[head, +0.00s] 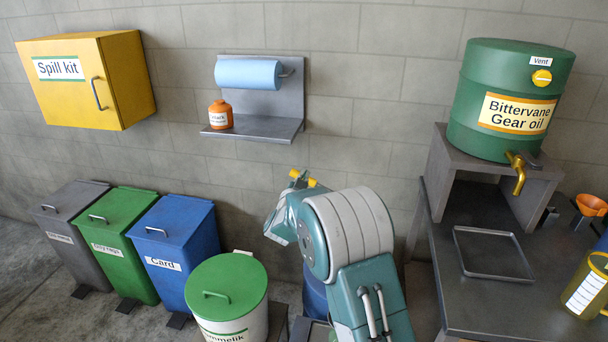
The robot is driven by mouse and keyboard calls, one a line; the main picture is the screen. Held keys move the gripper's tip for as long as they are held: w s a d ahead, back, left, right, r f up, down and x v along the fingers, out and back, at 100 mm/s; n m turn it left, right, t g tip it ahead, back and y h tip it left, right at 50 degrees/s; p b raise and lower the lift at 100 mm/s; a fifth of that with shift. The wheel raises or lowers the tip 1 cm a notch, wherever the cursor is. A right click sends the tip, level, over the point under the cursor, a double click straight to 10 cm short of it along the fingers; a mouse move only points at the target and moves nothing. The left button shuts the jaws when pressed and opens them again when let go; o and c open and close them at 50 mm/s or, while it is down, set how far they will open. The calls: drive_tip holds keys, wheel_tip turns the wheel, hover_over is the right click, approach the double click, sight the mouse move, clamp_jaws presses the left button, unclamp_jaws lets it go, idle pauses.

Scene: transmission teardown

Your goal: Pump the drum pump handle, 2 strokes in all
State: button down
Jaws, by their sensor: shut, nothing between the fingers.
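The drum pump handle cannot be made out in the head view. A blue drum (315,296) stands low behind my arm and only a strip of it shows. Anything on top of it is hidden by my arm. My gripper (304,180) shows only in part at the far top end of my arm, as small yellow-tipped pieces against the wall. It is shut and empty. I cannot tell how far it is from the drum.
On the left are a grey bin (65,232), a green bin (118,247), a blue bin (178,249) and a round green-lidded bin (227,285). A wall shelf (262,128) hangs behind. At right, a green gear oil drum (509,100) stands above a dark bench (490,303).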

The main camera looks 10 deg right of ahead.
sight(310, 179)
drive_tip(key=x, duration=0.6)
drive_tip(key=shift+d, duration=0.15)
drive_tip(key=f, duration=0.1)
drive_tip(key=a+f, duration=0.1)
drive_tip(key=shift+w+a+f, duration=0.15)
drive_tip(key=shift+w+f, duration=0.05)
drive_tip(key=shift+f, duration=0.2)
drive_tip(key=shift+a+f, duration=0.35)
drive_tip(key=shift+d+f, duration=0.1)
